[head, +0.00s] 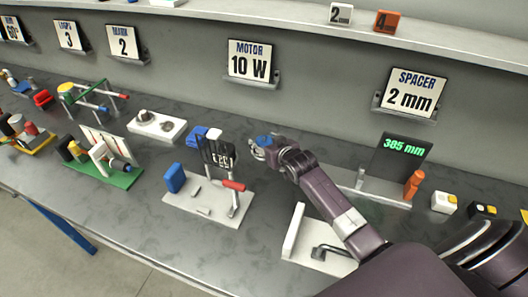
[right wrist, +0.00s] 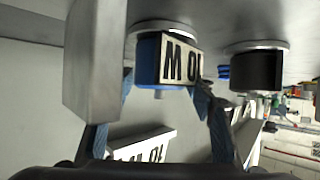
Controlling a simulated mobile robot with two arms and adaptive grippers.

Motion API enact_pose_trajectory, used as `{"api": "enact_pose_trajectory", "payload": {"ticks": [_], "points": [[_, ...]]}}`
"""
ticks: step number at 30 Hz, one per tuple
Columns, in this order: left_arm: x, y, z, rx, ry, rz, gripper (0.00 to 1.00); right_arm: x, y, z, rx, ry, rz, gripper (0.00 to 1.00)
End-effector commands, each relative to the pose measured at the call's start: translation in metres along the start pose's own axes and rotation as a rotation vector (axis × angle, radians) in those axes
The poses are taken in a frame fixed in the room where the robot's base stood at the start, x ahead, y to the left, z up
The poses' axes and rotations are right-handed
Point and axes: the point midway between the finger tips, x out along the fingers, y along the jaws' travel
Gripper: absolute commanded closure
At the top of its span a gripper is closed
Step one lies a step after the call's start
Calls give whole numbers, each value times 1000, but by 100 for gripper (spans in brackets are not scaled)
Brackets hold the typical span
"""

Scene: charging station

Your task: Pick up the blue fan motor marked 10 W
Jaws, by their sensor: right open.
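The blue fan motor (right wrist: 178,58) carries a pale label that reads upside down in the right wrist view. It stands on a round grey base and appears framed between the fingers of my open right gripper (right wrist: 165,105). In the head view, the blue motor (head: 196,137) is behind a dark item with a white label. My right gripper (head: 256,152) is a short way to the right of both there. Contact between fingers and motor cannot be seen. My left gripper is not in view.
A black motor (right wrist: 257,70) stands close beside the blue one. A white board (head: 205,212) with a blue block and a red-handled clamp is in front. The MOTOR 10 W sign (head: 249,62) is on the wall behind.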

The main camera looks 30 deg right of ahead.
Motion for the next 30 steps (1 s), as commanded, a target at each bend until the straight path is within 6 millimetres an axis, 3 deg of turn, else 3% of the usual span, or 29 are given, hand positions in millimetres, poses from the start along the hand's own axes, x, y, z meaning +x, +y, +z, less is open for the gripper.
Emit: {"api": "enact_pose_trajectory", "payload": {"ticks": [7, 18, 30], "points": [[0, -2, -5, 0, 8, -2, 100, 0, 0, -1, 0, 0, 0, 48], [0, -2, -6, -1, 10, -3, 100, 0, 0, 0, 0, 0, 0, 89], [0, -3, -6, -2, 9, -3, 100, -3, 0, -10, -1, 6, 0, 90]]}}
